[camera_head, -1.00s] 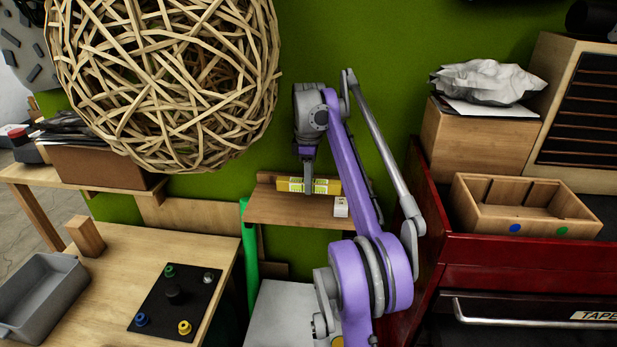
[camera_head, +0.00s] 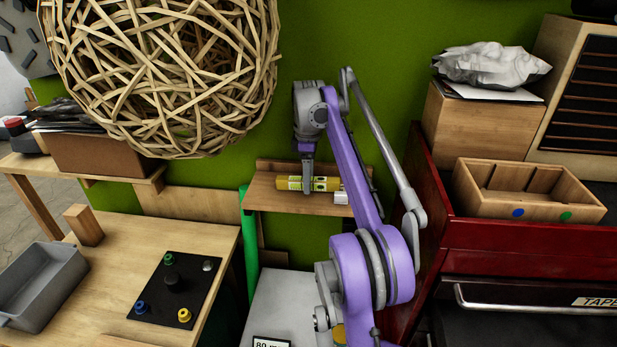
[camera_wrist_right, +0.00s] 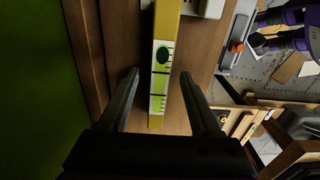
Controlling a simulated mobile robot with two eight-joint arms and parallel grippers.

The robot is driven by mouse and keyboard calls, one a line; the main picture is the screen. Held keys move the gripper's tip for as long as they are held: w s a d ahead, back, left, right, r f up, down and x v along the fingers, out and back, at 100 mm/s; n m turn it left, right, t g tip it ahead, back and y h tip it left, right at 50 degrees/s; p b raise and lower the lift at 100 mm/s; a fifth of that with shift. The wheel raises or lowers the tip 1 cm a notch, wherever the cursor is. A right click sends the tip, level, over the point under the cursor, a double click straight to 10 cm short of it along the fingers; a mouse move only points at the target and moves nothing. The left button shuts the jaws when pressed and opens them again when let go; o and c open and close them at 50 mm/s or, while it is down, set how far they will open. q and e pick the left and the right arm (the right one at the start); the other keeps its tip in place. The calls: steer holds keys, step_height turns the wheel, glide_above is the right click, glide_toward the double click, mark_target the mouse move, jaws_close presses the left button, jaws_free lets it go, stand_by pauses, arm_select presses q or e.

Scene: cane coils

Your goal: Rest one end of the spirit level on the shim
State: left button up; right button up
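The yellow spirit level (camera_head: 321,185) with pale green vial windows lies along the wooden wall shelf. The small white block, which I take as the shim (camera_head: 341,198), is at its right end. In the right wrist view, the level (camera_wrist_right: 161,100) runs alongside the white block (camera_wrist_right: 208,8); I cannot tell whether its end rests on it. My right gripper (camera_head: 308,190) is down at the level's left half. In the wrist view, its fingers (camera_wrist_right: 160,74) stand on either side of the level with gaps, open. My left gripper is not in view.
The shelf (camera_head: 265,200) is narrow, with a green wall behind. A large woven cane ball (camera_head: 165,75) hangs at upper left. A red tool cabinet (camera_head: 480,240) with a wooden tray (camera_head: 525,195) stands at right. A workbench (camera_head: 110,260) is at lower left.

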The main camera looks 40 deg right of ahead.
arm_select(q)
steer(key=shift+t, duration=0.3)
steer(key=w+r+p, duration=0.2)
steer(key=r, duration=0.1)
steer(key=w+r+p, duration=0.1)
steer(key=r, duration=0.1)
arm_select(e)
step_height(320, 180, up, 11)
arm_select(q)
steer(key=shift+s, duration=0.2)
arm_select(e)
steer(key=shift+f, duration=0.2)
